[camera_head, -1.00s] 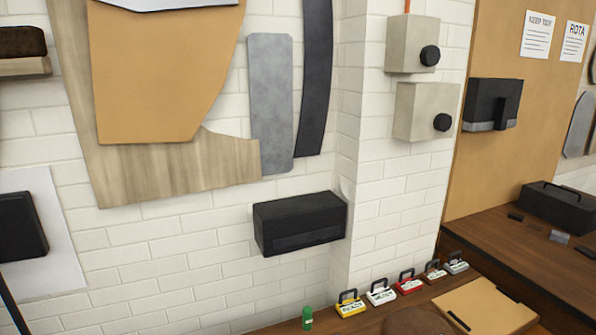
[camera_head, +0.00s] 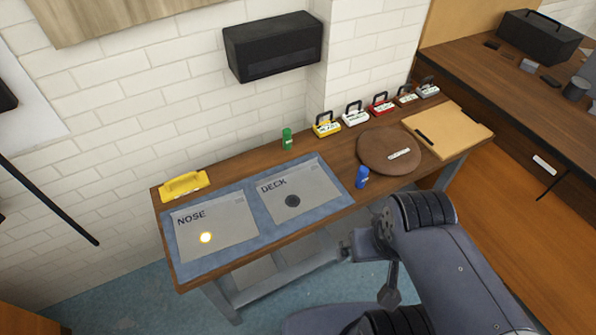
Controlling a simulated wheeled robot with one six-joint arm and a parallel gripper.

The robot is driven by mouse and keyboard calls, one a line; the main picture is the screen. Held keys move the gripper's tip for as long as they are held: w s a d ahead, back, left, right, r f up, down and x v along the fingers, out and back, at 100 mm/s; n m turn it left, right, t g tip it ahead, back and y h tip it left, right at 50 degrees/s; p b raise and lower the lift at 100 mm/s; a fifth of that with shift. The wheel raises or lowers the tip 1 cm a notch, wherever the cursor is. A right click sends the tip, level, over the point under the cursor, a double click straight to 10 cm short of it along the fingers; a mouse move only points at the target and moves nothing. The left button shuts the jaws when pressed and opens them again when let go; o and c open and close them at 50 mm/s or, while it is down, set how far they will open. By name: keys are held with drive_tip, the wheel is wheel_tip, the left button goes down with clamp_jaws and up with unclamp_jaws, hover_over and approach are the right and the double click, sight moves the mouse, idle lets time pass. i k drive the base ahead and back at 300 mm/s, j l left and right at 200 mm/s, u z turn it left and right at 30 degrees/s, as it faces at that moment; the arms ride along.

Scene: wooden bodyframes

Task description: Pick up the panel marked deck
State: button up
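A flat light-grey sheet marked DECK (camera_head: 300,190) lies on the right part of a blue-grey mat (camera_head: 262,228) on the wooden bench. A small dark round disc (camera_head: 292,201) shows on it. A similar sheet marked NOSE (camera_head: 215,228) lies to its left, with a glowing yellow spot on it. My arm reaches in from the lower right. Its small dark end, which appears to be my gripper (camera_head: 348,247), is near the bench's front edge, apart from the sheets. Its fingers are too small and hidden to tell open from shut.
A brown round board (camera_head: 375,155) with a white label and a tan panel (camera_head: 455,128) lie on the right of the bench. A green bottle (camera_head: 287,139), a blue bottle (camera_head: 362,177), a yellow object (camera_head: 184,186) and several tagged blocks stand around. A black box (camera_head: 272,47) juts from the wall.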

sight(288, 195)
drive_tip(key=i+j+z, duration=0.2)
drive_tip(key=j+z, duration=0.2)
drive_tip(key=i+j+z, duration=0.15)
drive_tip(key=j+z, duration=0.2)
